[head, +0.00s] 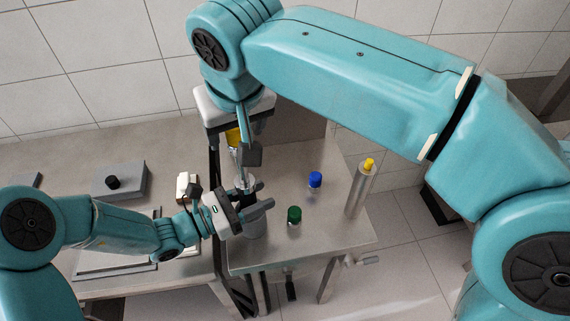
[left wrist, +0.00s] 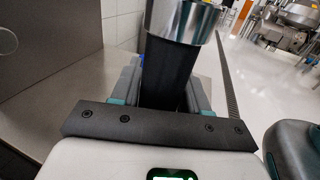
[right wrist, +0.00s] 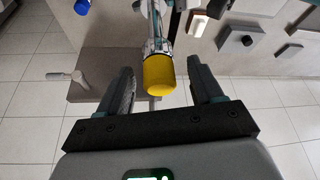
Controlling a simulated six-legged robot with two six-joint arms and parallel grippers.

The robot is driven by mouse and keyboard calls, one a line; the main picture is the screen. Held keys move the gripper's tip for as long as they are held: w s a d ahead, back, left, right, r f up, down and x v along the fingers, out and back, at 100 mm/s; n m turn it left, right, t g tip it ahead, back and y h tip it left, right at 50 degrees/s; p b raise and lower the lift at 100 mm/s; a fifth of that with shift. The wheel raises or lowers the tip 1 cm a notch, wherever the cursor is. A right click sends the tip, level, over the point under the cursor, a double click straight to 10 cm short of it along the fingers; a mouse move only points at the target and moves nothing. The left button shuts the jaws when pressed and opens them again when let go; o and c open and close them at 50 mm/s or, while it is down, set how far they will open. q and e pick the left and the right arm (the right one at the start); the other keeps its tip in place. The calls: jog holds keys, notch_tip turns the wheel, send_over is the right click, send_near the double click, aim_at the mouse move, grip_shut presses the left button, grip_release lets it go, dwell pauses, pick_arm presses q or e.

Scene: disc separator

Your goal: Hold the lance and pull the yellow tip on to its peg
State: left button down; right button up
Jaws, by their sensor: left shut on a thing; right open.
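The lance stands roughly upright, with a metal shaft (head: 240,166) and a dark lower part (left wrist: 170,72) under a bright metal collar (left wrist: 183,20). The yellow tip (head: 233,138) is at its upper end. My left gripper (head: 257,205) is shut around the dark part. My right gripper (head: 240,143) points down over the lance, partly hidden by its own wrist. In the right wrist view its open fingers (right wrist: 162,72) stand either side of the yellow tip (right wrist: 158,76), with gaps on both sides. A grey post (head: 358,192) with a yellow top (head: 368,164) stands at the table's right edge.
A blue piece (head: 315,180) and a green piece (head: 294,215) stand on the metal table (head: 335,225), right of the lance. A grey block with a black knob (head: 112,183) sits on the left bench. The wall is behind.

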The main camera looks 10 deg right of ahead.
grip_shut()
jog(key=shift+r, duration=3.7)
jog(key=shift+d, duration=0.1)
jog(key=d+f+m+h, duration=0.1)
jog(key=d+f+m, duration=0.2)
jog(key=d, duration=0.9)
jog(key=d+f+m+h, duration=0.1)
jog(key=d+f+m, duration=0.2)
jog(key=d, duration=1)
jog(key=shift+s+f, duration=0.45)
jog(key=shift+f, duration=0.3)
